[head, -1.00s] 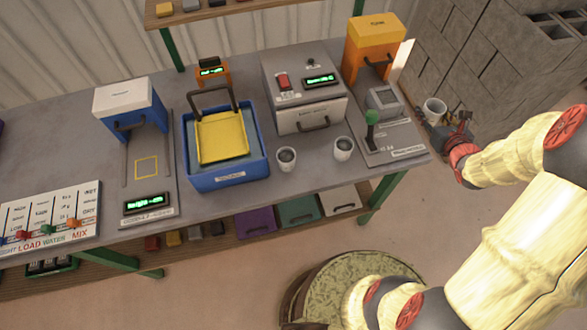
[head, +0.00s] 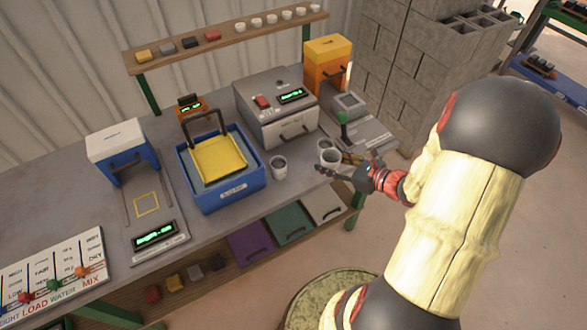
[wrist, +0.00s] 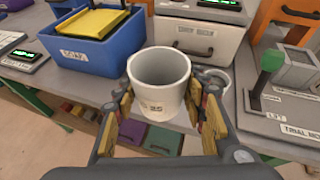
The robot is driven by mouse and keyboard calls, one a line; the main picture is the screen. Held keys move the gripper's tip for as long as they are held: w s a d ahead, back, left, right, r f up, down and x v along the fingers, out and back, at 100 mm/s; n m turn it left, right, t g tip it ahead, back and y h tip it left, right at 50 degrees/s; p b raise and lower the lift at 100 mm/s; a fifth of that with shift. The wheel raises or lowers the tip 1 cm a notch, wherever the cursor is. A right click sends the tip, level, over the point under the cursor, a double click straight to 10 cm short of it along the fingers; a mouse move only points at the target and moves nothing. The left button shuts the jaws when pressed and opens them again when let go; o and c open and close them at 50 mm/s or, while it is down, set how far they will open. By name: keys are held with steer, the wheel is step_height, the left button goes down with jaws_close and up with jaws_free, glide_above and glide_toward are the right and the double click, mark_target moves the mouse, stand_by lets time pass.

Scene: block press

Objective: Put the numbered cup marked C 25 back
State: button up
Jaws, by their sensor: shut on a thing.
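My gripper (head: 336,165) is at the bench's front edge, shut on a white cup (head: 330,158). In the wrist view this cup (wrist: 158,84) is upright between the two yellow-padded fingers, its inside looks empty, and its dark mark appears to end in 25; the rest is hard to read. I cannot tell whether its base touches anything. A second white cup (wrist: 222,80) stands on the bench just behind and to the right of it in the wrist view, partly hidden by a finger. A third cup (head: 279,167) stands beside the blue tub, its mark too small to read.
A wall shelf (head: 225,42) holds several small white cups (head: 270,19) at its right and coloured blocks at its left. The bench holds a blue tub (head: 222,190), a grey oven-like box (head: 275,110) and a green-levered press (head: 343,130). Bins and blocks sit below.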

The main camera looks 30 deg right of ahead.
steer(key=d+f+b+x, duration=0.1)
steer(key=d+b+x, duration=0.1)
steer(key=x, duration=0.8)
steer(key=b, duration=0.2)
glide_above(301, 165)
steer(key=f, duration=0.4)
steer(key=shift+s+f, duration=0.2)
steer(key=shift+s, duration=0.1)
steer(key=shift+w+f+b, duration=0.15)
steer(key=shift+f+b, duration=0.15)
steer(key=shift+f, duration=0.6)
steer(key=shift+w+f+b, duration=0.15)
steer(key=shift+f+b, duration=0.15)
steer(key=shift+f, duration=0.65)
steer(key=shift+f, duration=0.3)
steer(key=o, duration=1.3)
steer(key=shift+s, duration=0.1)
steer(key=shift+o, duration=0.2)
